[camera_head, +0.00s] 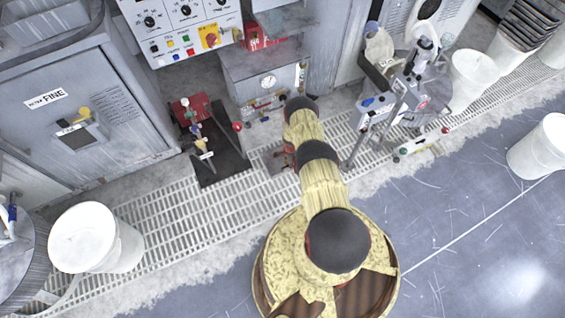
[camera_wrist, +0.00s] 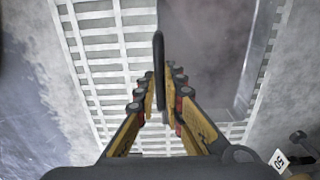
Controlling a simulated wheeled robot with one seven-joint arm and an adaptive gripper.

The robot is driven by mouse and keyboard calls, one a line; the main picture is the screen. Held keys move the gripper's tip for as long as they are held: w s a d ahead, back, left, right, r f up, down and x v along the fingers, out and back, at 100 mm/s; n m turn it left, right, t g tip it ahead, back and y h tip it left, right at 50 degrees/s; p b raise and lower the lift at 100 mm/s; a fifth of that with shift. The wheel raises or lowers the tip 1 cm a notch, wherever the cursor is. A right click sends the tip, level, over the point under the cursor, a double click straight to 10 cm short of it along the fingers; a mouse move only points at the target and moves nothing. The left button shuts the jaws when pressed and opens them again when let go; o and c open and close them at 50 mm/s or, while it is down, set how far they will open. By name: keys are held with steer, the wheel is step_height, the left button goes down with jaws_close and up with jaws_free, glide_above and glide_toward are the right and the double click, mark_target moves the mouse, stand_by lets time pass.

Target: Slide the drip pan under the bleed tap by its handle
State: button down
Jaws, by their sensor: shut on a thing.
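In the wrist view my gripper (camera_wrist: 160,92) has its two yellow fingers closed around a thin dark upright handle (camera_wrist: 158,48). The drip pan (camera_wrist: 205,45), a wide grey-brown surface with a pale metal rim on the right, lies just beyond the handle. In the head view my arm covers most of the gripper and pan; a grey-brown patch left of the arm may be the pan's edge. A grey cabinet with a round gauge (camera_head: 268,82) stands behind, with small fittings low on its front. I cannot tell which fitting is the bleed tap.
A slotted floor grating (camera_head: 150,215) runs beneath. A grey wheeled machine (camera_head: 395,100) stands right. White buckets (camera_head: 95,240) are at left and right (camera_head: 540,148). Open floor lies at lower right.

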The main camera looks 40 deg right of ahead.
steer(key=shift+w+d, duration=0.3)
steer(key=shift+w, duration=0.7)
steer(key=shift+w+d, duration=0.25)
steer(key=shift+w, duration=0.7)
steer(key=shift+w+d, duration=0.25)
steer(key=shift+w, duration=0.55)
steer(key=shift+w+d, duration=0.2)
steer(key=shift+w, duration=0.55)
steer(key=shift+w+d, duration=0.25)
steer(key=shift+w, duration=0.55)
steer(key=c, duration=1.8)
jaws_free()
steer(key=shift+s, duration=0.1)
